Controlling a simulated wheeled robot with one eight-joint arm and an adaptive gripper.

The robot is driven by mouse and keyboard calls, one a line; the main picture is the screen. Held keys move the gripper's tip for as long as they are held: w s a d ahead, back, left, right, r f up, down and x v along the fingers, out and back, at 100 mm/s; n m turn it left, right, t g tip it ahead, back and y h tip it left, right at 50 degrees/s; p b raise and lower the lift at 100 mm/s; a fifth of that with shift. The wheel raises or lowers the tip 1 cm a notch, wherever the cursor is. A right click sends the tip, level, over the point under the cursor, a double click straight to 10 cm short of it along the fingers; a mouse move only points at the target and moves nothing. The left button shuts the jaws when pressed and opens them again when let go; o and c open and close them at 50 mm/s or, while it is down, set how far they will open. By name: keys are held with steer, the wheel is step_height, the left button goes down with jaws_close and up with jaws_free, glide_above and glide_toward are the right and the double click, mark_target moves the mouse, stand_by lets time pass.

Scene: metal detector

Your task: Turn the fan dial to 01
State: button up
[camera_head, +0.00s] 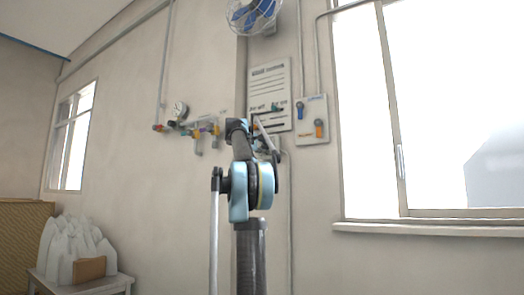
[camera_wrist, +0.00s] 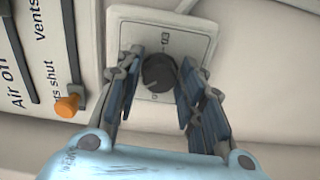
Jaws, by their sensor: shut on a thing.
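In the wrist view, the fan dial (camera_wrist: 158,73) is a dark round knob on a pale square wall plate (camera_wrist: 192,42). Markings show on the plate above and below the knob, partly covered and too small to read surely. My gripper (camera_wrist: 160,76) has a finger on each side of the knob, its tips closed on it. In the head view, my arm reaches up to the wall and hides the dial and fingertips. A blue-bladed fan (camera_head: 252,14) in a wire cage hangs high on the wall.
A panel (camera_wrist: 40,70) with slots and an orange slider knob (camera_wrist: 68,105) lies left of the dial.

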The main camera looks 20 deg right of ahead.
steer(key=shift+f+m, duration=0.15)
steer(key=shift+m, duration=0.85)
steer(key=o, duration=1.1)
steer(key=shift+w+a, duration=0.1)
steer(key=shift+w, duration=0.05)
steer(key=shift+c, duration=0.2)
steer(key=v, duration=1.2)
